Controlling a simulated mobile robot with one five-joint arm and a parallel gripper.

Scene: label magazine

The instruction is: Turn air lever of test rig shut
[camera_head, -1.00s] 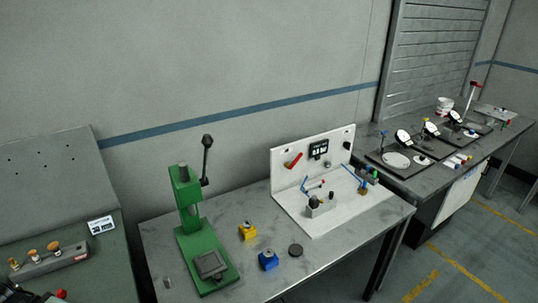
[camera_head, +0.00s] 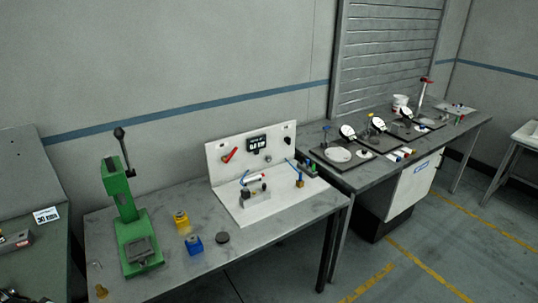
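The test rig (camera_head: 277,203) stands on the middle table: a white base plate with an upright white back panel. A red lever (camera_head: 230,155) sits on the left part of the back panel, tilted up to the right. It appears to be the air lever. A small dark display (camera_head: 257,143) is right of it, with a round fitting and a dark knob further right. Blue tubing, a grey block and a small brass-coloured block (camera_head: 299,182) are on the base. My gripper is not in view.
A green press (camera_head: 136,225), a yellow block (camera_head: 181,219), a blue block (camera_head: 194,244) and a dark disc (camera_head: 222,238) stand left of the rig. A bench with dial gauges (camera_head: 348,132) is at the right. The floor (camera_head: 420,245) in front of it is clear.

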